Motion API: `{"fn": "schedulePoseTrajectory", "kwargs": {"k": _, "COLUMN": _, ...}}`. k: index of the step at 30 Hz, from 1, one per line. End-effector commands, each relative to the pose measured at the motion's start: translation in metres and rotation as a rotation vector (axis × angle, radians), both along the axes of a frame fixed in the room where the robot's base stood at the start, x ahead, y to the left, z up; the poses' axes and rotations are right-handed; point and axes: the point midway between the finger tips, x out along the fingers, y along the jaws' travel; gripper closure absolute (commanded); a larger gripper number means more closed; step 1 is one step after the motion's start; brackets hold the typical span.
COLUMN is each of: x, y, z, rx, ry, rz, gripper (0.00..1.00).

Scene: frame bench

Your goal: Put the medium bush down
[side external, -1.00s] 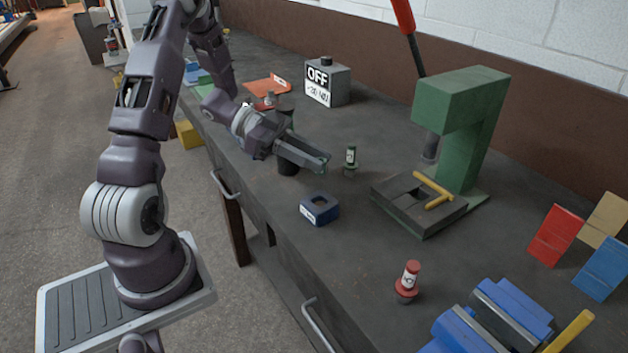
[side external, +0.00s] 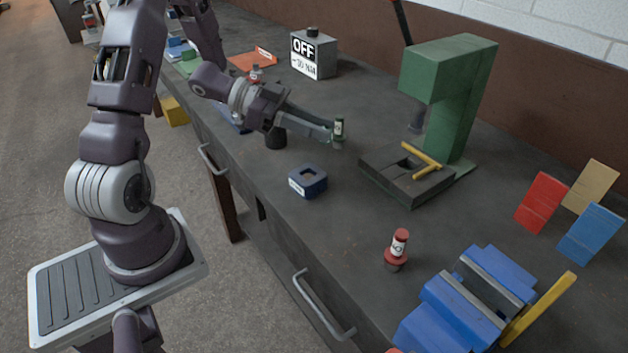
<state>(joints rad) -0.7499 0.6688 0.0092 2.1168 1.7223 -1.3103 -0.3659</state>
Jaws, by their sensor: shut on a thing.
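The medium bush (side external: 339,127) is a small green cylinder with a pale label, left of the green press. My gripper (side external: 332,132) reaches in low from the left and is shut on it. The bush looks upright at the fingertips. Its base is small and partly behind the fingers, so I cannot tell whether it touches the bench.
A blue block with a square hole (side external: 308,181) lies in front. The green press (side external: 452,95) and its dark base (side external: 400,180) stand to the right. A red bush (side external: 397,250) and a blue vise (side external: 460,305) are nearer. A dark cylinder (side external: 276,139) is below my wrist.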

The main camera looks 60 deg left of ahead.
Motion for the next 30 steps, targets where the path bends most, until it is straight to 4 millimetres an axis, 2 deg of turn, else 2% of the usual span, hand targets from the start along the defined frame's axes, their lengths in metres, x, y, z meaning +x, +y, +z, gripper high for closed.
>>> {"fn": "schedulePoseTrajectory", "kwargs": {"k": 1, "x": -0.006, "y": 0.011, "z": 0.001, "rx": 0.002, "ry": -0.002, "rz": -0.040, "gripper": 1.00}}
{"fn": "schedulePoseTrajectory", "kwargs": {"k": 5, "x": -0.020, "y": 0.027, "z": 0.002, "rx": -0.002, "ry": 0.002, "rz": -0.109, "gripper": 1.00}}
{"fn": "schedulePoseTrajectory", "kwargs": {"k": 14, "x": -0.022, "y": 0.028, "z": -0.002, "rx": -0.004, "ry": 0.002, "rz": -0.119, "gripper": 1.00}}
{"fn": "schedulePoseTrajectory", "kwargs": {"k": 18, "x": -0.022, "y": 0.027, "z": -0.035, "rx": -0.008, "ry": 0.006, "rz": -0.118, "gripper": 1.00}}
{"fn": "schedulePoseTrajectory", "kwargs": {"k": 25, "x": -0.022, "y": 0.027, "z": -0.078, "rx": -0.008, "ry": 0.003, "rz": -0.118, "gripper": 1.00}}
{"fn": "schedulePoseTrajectory", "kwargs": {"k": 27, "x": -0.022, "y": 0.027, "z": -0.089, "rx": -0.007, "ry": 0.002, "rz": -0.117, "gripper": 1.00}}
{"fn": "schedulePoseTrajectory", "kwargs": {"k": 30, "x": -0.022, "y": 0.027, "z": -0.095, "rx": -0.004, "ry": 0.001, "rz": -0.118, "gripper": 1.00}}
